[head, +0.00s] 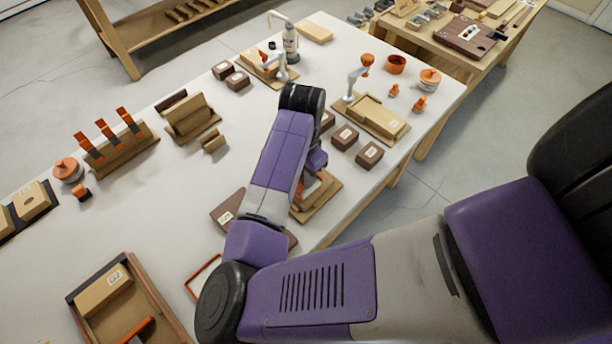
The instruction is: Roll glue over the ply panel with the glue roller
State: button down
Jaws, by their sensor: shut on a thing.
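My gripper (314,164) is mostly hidden behind my own purple forearm, near the middle of the bench. Only a small purple part of it shows at the forearm's right side. Its fingertips are hidden. An orange part (324,180) shows just below it, apparently of the glue roller in its grip; the roller's head cannot be made out. Below that lies a light wooden board (325,196), partly covered by my arm, near the bench's front edge. It may be the ply panel. Whether the roller touches it cannot be told.
Dark labelled blocks (370,154) and a clamp fixture (376,118) stand right of my forearm. A dark plate (228,206) lies beside it. A wooden tray (160,308) is at lower left. A bottle (290,44) stands at the back. The white bench (150,215) is clear left of centre.

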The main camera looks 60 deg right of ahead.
jog(key=shift+w+d, duration=0.2)
jog(key=shift+w, duration=0.45)
jog(key=shift+s, duration=0.15)
jog(key=shift+s+a+f, duration=0.1)
jog(key=shift+s+a, duration=0.1)
jog(key=shift+s, duration=0.4)
jog(key=shift+s+a+f, duration=0.1)
jog(key=shift+s+a, duration=0.05)
jog(key=shift+s, duration=0.4)
jog(key=shift+w+d+r, duration=0.1)
jog(key=shift+w+d, duration=0.1)
jog(key=shift+w, duration=0.4)
jog(key=shift+w+d+r, duration=0.1)
jog(key=shift+w+d, duration=0.1)
jog(key=shift+w, duration=0.4)
jog(key=shift+d, duration=0.1)
